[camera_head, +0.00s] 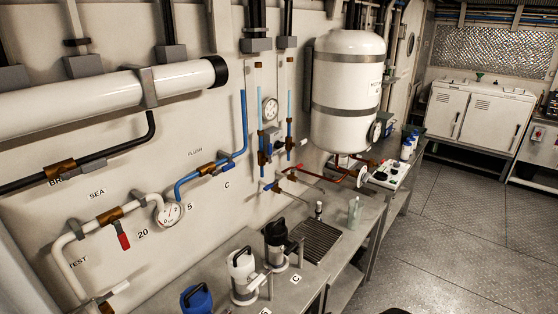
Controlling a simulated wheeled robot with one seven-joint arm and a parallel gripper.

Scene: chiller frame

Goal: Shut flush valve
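The word FLUSH is written on the wall above a blue pipe (243,120) that bends down and to the left. A brass valve (207,168) with a small blue handle sits on the sloping part of this pipe, just below the word. The handle looks roughly in line with the pipe, but it is too small to be sure of its position. A round gauge (170,214) hangs at the pipe's lower left end. My gripper is not in view.
A red-handled valve (123,240) hangs on the white pipe at left. A bench (340,250) along the wall bears a white pump-like canister (242,275), a black one (276,243) and bottles. The floor (450,240) at right is clear.

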